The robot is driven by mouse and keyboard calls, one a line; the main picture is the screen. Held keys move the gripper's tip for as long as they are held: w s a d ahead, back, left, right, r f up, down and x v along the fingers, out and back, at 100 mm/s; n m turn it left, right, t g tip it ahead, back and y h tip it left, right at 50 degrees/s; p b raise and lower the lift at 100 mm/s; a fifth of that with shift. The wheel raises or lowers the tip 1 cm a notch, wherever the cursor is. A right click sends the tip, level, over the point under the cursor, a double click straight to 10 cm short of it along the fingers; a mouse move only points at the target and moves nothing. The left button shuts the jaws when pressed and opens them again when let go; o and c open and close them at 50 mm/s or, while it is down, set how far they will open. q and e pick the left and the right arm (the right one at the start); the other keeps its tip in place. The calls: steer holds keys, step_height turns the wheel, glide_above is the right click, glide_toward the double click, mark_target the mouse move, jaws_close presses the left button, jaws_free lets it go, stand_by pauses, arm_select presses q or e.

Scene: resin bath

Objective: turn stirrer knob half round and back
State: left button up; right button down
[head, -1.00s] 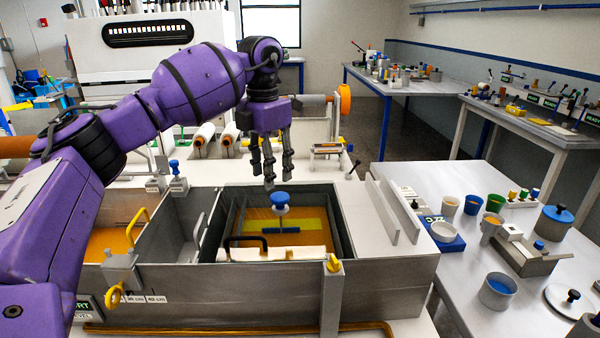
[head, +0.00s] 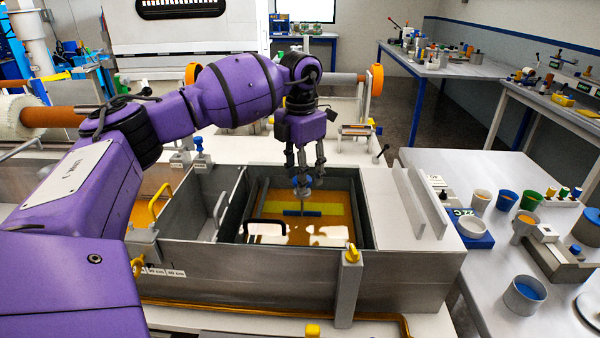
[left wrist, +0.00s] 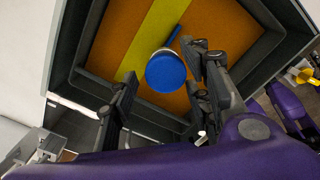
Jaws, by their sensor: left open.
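The stirrer's round blue knob (left wrist: 166,72) shows clearly in the left wrist view, above the orange resin (left wrist: 205,30) with its yellow band. In the head view the knob (head: 302,191) is partly hidden by my fingers. A blue stirrer bar (head: 303,213) lies below it in the right-hand bath. My left gripper (head: 304,176) points down over the knob and is open. In the left wrist view its fingers (left wrist: 160,83) stand on both sides of the knob, with a gap on the left. I cannot tell whether any finger touches it. My right gripper is not in view.
A black handle (head: 266,222) stands at the bath's front left. A yellow-topped post (head: 351,256) rises at the front wall. Cups and pots stand on the right table (head: 430,160).

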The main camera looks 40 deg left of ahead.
arm_select(q)
steer(key=c, duration=0.9)
steer(key=shift+c, duration=0.7)
